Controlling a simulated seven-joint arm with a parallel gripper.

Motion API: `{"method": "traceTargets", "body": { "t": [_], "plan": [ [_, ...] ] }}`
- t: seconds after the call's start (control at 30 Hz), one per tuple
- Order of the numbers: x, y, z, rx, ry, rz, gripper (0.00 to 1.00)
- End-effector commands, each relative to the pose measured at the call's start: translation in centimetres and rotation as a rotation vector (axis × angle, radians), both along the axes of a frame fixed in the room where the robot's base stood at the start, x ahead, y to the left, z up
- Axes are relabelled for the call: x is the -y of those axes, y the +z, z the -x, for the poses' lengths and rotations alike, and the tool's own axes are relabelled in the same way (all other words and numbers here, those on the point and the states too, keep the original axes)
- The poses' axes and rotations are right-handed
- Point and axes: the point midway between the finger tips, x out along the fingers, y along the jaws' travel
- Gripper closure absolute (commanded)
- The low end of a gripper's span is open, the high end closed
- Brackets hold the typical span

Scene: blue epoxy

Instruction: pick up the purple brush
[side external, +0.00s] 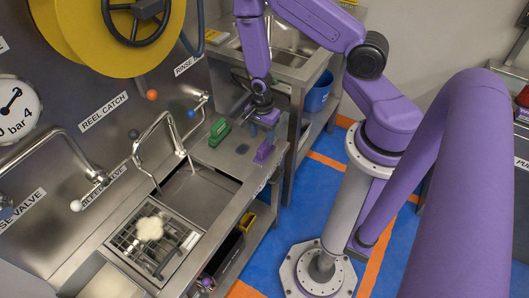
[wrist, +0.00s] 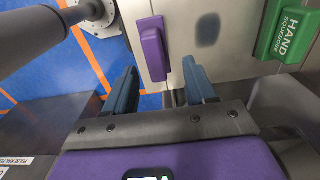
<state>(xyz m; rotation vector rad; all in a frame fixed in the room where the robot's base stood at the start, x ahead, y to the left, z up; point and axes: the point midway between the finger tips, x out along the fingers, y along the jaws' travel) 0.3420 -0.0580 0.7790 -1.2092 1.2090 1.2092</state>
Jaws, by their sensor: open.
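The purple brush (side external: 264,153) rests on the steel counter near its right edge in the side external view. In the wrist view the brush (wrist: 152,48) lies lengthwise up the picture, its lower end between the lines of my two blue fingers. My gripper (side external: 261,129) is open and empty, just above and behind the brush. In the wrist view my gripper (wrist: 160,68) has its fingers spread to either side, apart from the brush. I cannot tell the exact height of the fingertips above the counter.
A green block marked as a hand squeegee (side external: 219,131) stands left of the brush; it also shows in the wrist view (wrist: 286,30). A tap (side external: 170,140) and a sink with a grate (side external: 155,240) lie nearer the camera. A blue bin (side external: 319,92) hangs beyond the counter.

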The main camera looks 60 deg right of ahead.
Motion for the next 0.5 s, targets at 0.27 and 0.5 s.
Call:
{"method": "traceTargets", "body": {
  "t": [0.27, 0.5],
  "plan": [
    [0.2, -2.8, 0.8, -0.004, 0.001, 0.001, 0.45],
    [0.1, -4.9, 0.7, -0.001, 0.0, 0.0, 0.45]
  ]
}}
